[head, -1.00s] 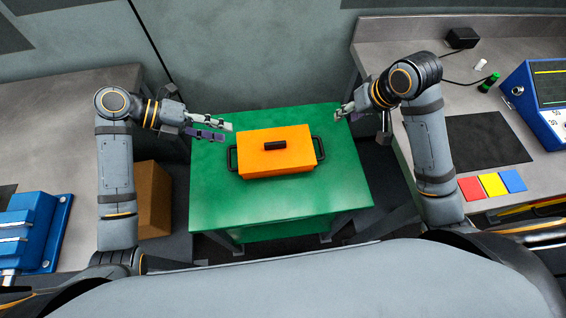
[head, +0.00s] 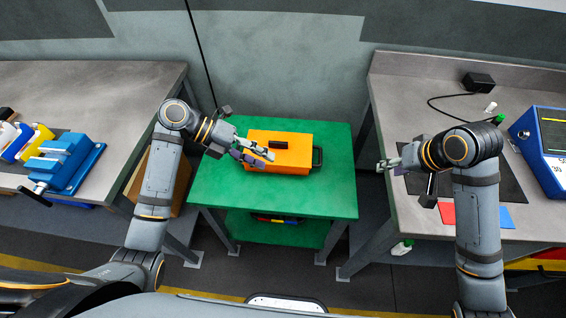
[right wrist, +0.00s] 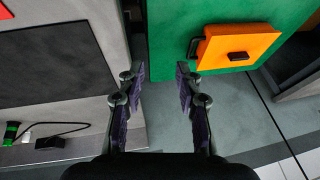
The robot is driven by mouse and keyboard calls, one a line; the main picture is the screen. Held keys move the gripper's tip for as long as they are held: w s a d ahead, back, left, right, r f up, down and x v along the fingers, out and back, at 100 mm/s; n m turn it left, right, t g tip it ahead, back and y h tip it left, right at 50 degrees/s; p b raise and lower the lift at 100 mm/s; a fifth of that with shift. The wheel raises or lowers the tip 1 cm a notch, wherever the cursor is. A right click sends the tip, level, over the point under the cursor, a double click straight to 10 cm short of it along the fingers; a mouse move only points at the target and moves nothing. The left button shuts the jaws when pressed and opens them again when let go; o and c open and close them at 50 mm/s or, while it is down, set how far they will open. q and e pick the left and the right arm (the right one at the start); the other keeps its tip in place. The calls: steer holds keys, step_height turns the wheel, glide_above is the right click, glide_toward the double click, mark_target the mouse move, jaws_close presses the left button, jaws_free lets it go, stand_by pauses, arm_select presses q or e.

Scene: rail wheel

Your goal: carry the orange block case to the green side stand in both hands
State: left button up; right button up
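The orange block case (head: 292,146) sits on the top of the green side stand (head: 325,202), lid up, with a dark handle on its lid and a dark side handle at its right end. My left gripper (head: 262,156) is over the case's left front part and hides its left end; I cannot tell whether it touches. Its fingers look apart. My right gripper (head: 386,166) is to the right of the stand, clear of the case. In the right wrist view the right gripper (right wrist: 160,75) is open and empty, with the case (right wrist: 235,50) beyond it to the right.
A grey bench on the right (head: 400,215) holds a blue instrument (head: 545,140), a black box (head: 478,81) and coloured squares. A left bench (head: 110,90) holds a blue vise (head: 68,163). A brown box (head: 140,185) stands beside the stand. The stand's lower shelf holds coloured items.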

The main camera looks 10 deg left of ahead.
steer(key=v, duration=0.7)
steer(key=shift+r, duration=0.3)
steer(key=shift+s+d, duration=0.15)
